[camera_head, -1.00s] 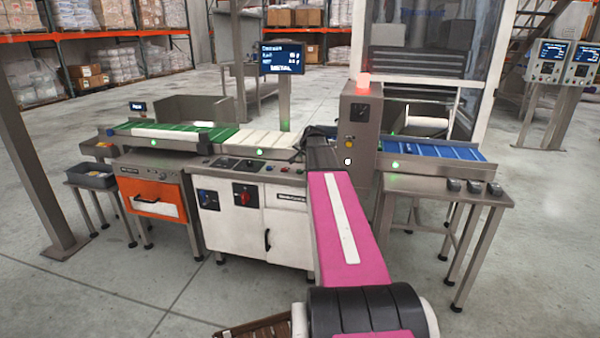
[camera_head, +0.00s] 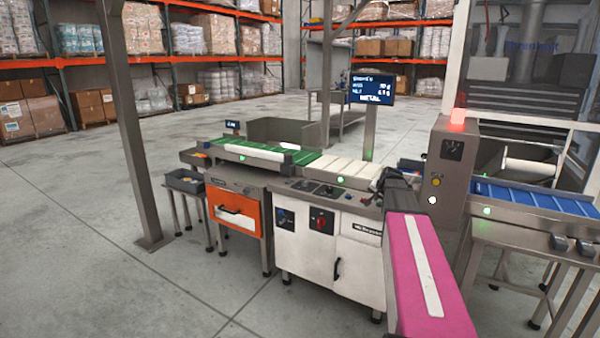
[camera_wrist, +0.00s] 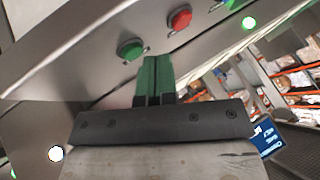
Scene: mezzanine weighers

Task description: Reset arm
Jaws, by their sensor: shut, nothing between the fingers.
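My gripper (camera_wrist: 155,62) shows in the wrist view as two green fingers closed together, with nothing between them. Behind the fingertips is a grey metal panel (camera_wrist: 80,55) with a green button (camera_wrist: 130,49) and a red button (camera_wrist: 179,18). The fingertips look close to the panel, but I cannot tell whether they touch it. In the head view, my pink arm with a white stripe reaches in from the lower right towards the weigher line. Its far end is dark and small there, so the fingers cannot be made out.
A white cabinet (camera_head: 308,258) carries a pale conveyor (camera_head: 335,168) beside a green belt (camera_head: 232,150). An orange unit (camera_head: 236,216) stands at its left. A grey housing with a red lamp (camera_head: 457,116) and a blue conveyor (camera_head: 530,197) stand right. The floor at front left is clear.

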